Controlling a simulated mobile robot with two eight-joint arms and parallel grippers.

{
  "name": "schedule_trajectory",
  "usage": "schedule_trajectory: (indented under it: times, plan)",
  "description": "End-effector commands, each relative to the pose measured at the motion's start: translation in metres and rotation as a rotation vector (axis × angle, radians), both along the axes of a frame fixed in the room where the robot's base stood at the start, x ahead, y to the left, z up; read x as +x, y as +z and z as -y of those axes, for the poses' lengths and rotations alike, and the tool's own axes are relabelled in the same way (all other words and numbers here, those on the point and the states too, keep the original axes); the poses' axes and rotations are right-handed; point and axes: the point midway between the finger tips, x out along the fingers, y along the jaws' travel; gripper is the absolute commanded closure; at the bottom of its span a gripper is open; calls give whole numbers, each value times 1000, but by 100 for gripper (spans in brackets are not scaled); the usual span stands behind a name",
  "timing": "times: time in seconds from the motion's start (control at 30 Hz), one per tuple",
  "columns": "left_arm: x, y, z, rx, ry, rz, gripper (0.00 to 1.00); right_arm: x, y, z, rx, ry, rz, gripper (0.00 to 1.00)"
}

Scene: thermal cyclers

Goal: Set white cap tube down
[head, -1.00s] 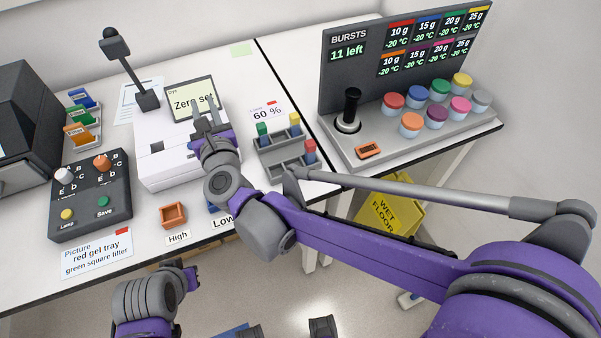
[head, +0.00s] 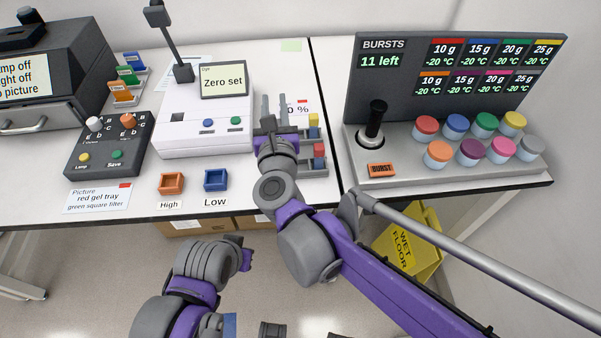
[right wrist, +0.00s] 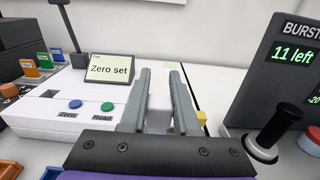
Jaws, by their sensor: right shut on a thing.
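My right gripper (head: 278,112) is over the left part of the grey tube rack (head: 312,170) in the head view. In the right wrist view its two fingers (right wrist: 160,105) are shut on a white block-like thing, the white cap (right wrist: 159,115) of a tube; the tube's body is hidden. A yellow-capped tube (head: 313,120) and a red-capped tube (head: 319,150) stand in the rack, right of the gripper. The gripper and arm hide the rack's left side. I cannot tell whether the held tube touches the rack. My left gripper (head: 247,259) is low, in front of the bench; its jaws are unclear.
A white device (head: 180,140) with a "Zero set" screen (head: 223,80) stands left of the gripper. An orange tray (head: 171,183) and a blue tray (head: 215,180) lie in front of it. The bursts panel with joystick (head: 374,120) and coloured jars stands to the right.

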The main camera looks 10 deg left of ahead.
Motion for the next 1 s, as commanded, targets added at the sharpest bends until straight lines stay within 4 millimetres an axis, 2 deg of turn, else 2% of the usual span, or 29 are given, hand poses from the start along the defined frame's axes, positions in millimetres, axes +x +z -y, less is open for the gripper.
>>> schedule_trajectory:
  times: [0.17, 0.4, 0.57, 0.8, 1.0]
  plan:
    - [0, -3, 0, 0, 0, -1, 100, -2, -7, -3, 0, 5, 1, 100]
    - [-1, -11, 0, 0, 0, -4, 100, -2, -51, -3, 0, 4, 0, 100]
    - [-2, -13, 0, 0, 0, -4, 100, -2, -65, -3, 0, 4, 1, 100]
    - [-2, -19, 0, 0, 0, -6, 100, -2, -97, -3, 0, 4, 1, 100]
    - [-2, -19, 0, 0, 0, -6, 100, -2, -100, -3, 0, 5, 1, 100]
